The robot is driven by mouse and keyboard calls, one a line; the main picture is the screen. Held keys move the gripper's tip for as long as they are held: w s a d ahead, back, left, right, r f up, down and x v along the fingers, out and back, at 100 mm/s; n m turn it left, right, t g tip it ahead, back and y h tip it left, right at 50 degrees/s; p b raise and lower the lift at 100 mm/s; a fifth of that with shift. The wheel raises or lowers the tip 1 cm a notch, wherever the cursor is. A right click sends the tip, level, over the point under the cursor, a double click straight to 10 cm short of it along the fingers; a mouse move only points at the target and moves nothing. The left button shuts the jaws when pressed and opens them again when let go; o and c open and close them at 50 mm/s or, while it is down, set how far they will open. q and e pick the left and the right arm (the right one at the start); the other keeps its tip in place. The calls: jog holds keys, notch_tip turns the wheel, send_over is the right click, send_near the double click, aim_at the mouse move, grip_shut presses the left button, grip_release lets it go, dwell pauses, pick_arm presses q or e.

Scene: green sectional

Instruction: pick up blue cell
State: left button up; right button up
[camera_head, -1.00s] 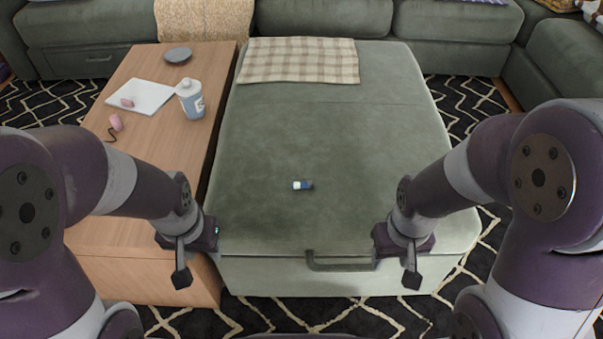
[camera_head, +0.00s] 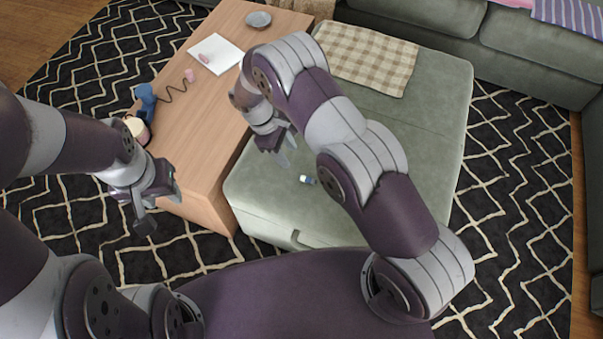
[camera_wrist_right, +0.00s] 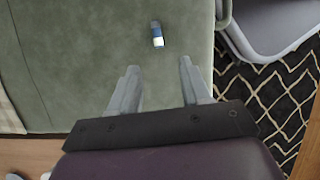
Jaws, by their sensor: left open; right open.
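The blue cell (camera_head: 307,179) is a small blue and white cylinder lying on the green ottoman (camera_head: 420,110), near its front edge. It also shows in the right wrist view (camera_wrist_right: 157,35), beyond the fingertips and apart from them. My right gripper (camera_head: 284,152) is open and empty above the ottoman, a little up and left of the cell in the head view. In the right wrist view its two fingers (camera_wrist_right: 159,75) are spread with nothing between them. My left gripper (camera_head: 146,222) hangs over the rug in front of the wooden table's near end and holds nothing visible.
The wooden table (camera_head: 190,120) stands left of the ottoman, with a white notebook (camera_head: 222,50), a grey dish (camera_head: 258,19) and a pink item (camera_head: 189,75). A blue dumbbell-like object (camera_head: 146,97) is by its left edge. A checkered blanket (camera_head: 365,55) covers the ottoman's far end.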

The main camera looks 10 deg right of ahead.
aim_at(307, 178)
jog(key=x, duration=0.6)
jog(key=b+x, duration=0.1)
jog(key=x, duration=0.5)
jog(key=shift+d, duration=0.25)
jog(key=shift+r, duration=0.1)
jog(key=shift+c, duration=0.3)
grip_shut()
